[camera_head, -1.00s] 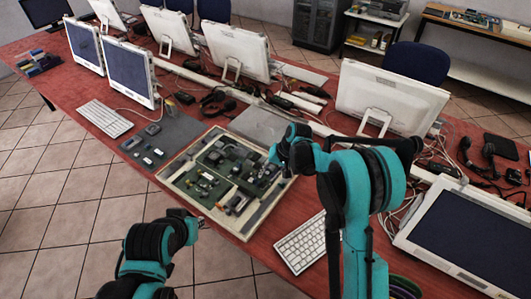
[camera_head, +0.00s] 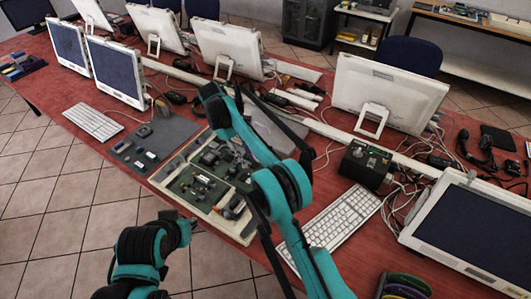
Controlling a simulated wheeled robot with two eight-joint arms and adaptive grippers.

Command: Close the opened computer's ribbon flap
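The opened computer (camera_head: 246,238) is a flat, pale-rimmed case lying on the red table, with green boards and grey and dark parts inside. I cannot make out its ribbon flap; my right arm covers the case's upper right part. My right gripper (camera_head: 213,97) is at the far end of that arm, over the case's back edge. Its fingers cannot be told apart, so I cannot see whether it is open or holds anything. My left gripper (camera_head: 180,222) is low, in front of the table's near edge and apart from the case. Its fingers are also unclear.
A grey mat (camera_head: 165,133) with small parts lies left of the case. A white keyboard (camera_head: 335,222) and a black box (camera_head: 365,164) are to its right. Monitors (camera_head: 388,95) and loose cables stand behind. A large screen (camera_head: 475,230) lies tilted at the right.

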